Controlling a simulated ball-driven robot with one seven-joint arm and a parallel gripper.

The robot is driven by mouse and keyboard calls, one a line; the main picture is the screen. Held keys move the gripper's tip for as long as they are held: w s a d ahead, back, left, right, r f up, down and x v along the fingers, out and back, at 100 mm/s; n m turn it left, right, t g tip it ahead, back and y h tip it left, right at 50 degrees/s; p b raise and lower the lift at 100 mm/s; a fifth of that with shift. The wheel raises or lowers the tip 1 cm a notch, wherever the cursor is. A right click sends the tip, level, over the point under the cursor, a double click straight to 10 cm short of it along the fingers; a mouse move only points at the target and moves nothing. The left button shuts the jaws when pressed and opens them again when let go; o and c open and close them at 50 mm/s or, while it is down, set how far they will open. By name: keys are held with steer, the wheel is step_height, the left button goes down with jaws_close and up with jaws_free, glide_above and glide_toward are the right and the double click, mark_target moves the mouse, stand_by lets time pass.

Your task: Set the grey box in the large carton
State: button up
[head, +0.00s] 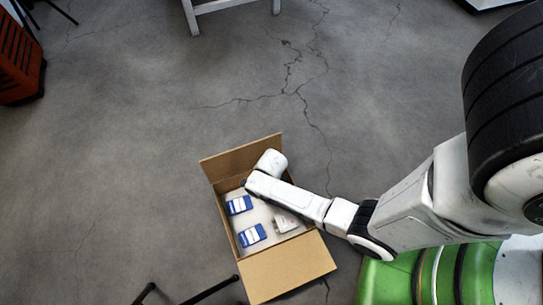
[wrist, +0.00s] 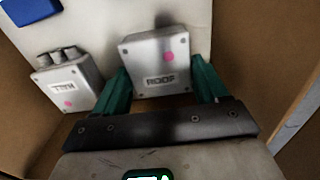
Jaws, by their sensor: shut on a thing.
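The large carton (head: 290,272) stands open on the floor, its flaps folded outward, and my arm reaches over it. In the head view my wrist hides the fingers, and one grey box (head: 286,221) partly shows.
Two blue-and-white packs (head: 238,205) (head: 252,236) lie along the left side of the carton. Brown carton walls (wrist: 250,55) rise close around my gripper. A white stool or table leg (head: 194,18) and a red unit (head: 20,60) stand farther off. The floor between is clear.

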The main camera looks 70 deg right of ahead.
steer(key=shift+f, duration=0.15)
steer(key=o, duration=1.1)
steer(key=shift+s+a+r+n+t+p, duration=0.15)
steer(key=shift+s+a+r+n+p, duration=0.85)
steer(key=shift+r+n, duration=4.05)
steer(key=shift+s+a+r+n+t+p, duration=0.2)
steer(key=shift+s+a+r+n+p, duration=0.8)
steer(key=shift+r+n, duration=4)
steer(key=shift+s+a+r+n+t+p, duration=0.4)
steer(key=shift+r+n+p, duration=2.05)
steer(key=shift+r, duration=4.35)
steer(key=shift+w+a+n+g+b, duration=0.15)
steer(key=shift+n+g+b, duration=0.1)
steer(key=shift+n+b, duration=0.6)
